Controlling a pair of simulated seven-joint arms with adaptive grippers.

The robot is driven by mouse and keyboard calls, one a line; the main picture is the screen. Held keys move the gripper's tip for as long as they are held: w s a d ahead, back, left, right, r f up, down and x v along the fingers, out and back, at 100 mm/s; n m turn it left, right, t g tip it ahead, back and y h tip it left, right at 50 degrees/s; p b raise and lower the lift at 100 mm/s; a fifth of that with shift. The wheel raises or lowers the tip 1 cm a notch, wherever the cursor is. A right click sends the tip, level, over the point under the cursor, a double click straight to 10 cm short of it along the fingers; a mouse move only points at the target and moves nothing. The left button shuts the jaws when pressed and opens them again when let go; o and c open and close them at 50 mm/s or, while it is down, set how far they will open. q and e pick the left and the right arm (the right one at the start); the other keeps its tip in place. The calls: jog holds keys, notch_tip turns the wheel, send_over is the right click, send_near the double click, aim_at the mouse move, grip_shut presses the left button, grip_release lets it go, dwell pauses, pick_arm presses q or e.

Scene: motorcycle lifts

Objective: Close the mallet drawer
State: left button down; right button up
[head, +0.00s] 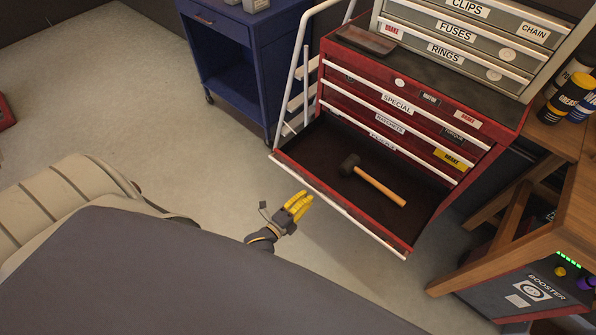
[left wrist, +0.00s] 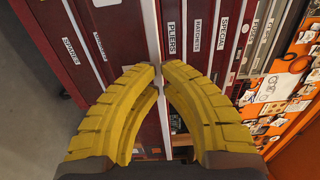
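The gripper looks shut, with nothing seen held. My right gripper is not in view.
A blue cabinet (head: 222,32) stands behind the chest to the left. A wooden bench (head: 545,240) with a booster unit (head: 530,290) below is on the right. A padded seat (head: 75,200) and a grey surface (head: 150,280) fill the lower left. Bare floor lies beside the drawer.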

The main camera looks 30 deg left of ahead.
pick_arm(q)
jog(key=shift+x, duration=1.2)
jog(key=shift+w, duration=0.1)
